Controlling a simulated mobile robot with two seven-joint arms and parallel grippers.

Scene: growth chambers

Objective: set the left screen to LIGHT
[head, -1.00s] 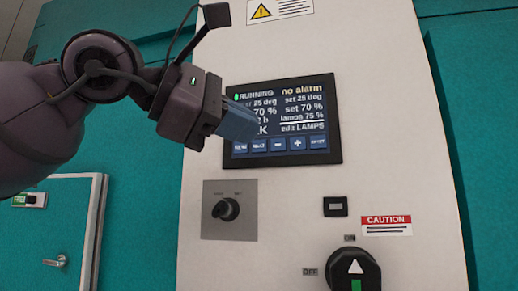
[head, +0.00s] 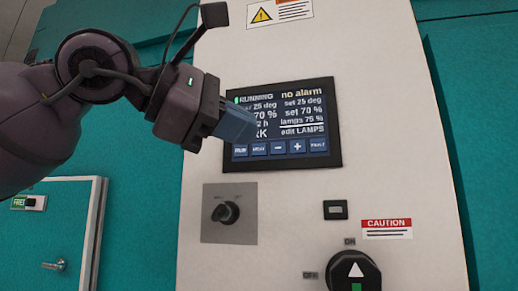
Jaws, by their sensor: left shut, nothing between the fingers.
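The screen (head: 283,125) is a dark framed panel on the white cabinet. It reads RUNNING, no alarm, set 25 deg, set 70 %, lamps 75 % and edit LAMPS. A line at lower left ends in "RK", its start hidden by my gripper. A row of blue buttons (head: 278,148) runs along its bottom, among them a minus and a plus. My left gripper (head: 246,128) is shut and empty, its fingertips in front of the screen's left part. I cannot tell whether they touch it. My right gripper is not in view.
Below the screen are a small selector knob (head: 226,212) on a grey plate, a small dark indicator (head: 335,209) and a large ON/OFF rotary switch (head: 354,270). A CAUTION label (head: 386,228) is at right. A teal door (head: 52,240) with a FREE sign is at lower left.

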